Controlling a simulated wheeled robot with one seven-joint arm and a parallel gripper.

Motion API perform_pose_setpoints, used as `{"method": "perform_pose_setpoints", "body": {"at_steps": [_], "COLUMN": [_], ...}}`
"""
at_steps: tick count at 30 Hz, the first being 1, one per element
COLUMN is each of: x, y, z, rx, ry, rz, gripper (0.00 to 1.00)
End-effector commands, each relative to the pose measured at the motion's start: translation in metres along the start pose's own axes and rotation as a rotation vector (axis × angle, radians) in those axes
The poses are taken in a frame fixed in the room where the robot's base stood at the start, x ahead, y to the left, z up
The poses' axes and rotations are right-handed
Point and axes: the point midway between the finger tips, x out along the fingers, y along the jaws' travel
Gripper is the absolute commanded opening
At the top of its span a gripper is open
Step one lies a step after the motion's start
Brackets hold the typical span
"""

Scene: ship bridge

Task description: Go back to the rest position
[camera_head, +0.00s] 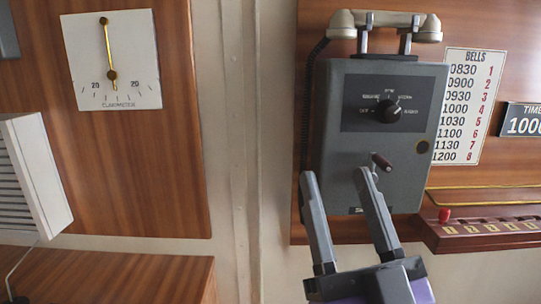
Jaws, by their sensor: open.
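My gripper (338,190) is open in the lower middle of the head view, its two grey fingers pointing up and spread apart. Nothing is between the fingers. The fingers overlap the lower part of a grey wall telephone box (365,160). The right fingertip appears close to a small dark crank handle (381,161) on the box front; I cannot tell whether they touch. A black rotary knob (388,111) sits on the box's dark dial panel. A beige handset (385,27) rests across the cradle on top.
A white clinometer (135,85) hangs on the left wood panel. A white louvred unit (42,170) stands at the left edge above a wooden surface (115,280). A bells chart (467,105), a time sign (525,119) and a red-brown console (490,233) are at the right.

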Motion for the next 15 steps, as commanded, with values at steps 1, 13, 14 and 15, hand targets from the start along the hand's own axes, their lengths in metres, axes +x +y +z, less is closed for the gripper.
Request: {"method": "perform_pose_setpoints", "body": {"at_steps": [1, 13, 14, 15], "x": [-0.018, -0.163, -0.175, -0.191], "y": [0.002, 0.026, 0.029, 0.032], "z": [0.013, 0.073, 0.076, 0.079], "rx": [-0.031, -0.159, -0.162, -0.166], "ry": [-0.032, -0.269, -0.29, -0.319], "rz": [-0.019, -0.092, -0.09, -0.088], "gripper": [0.52, 0.52, 0.52, 0.52]}}
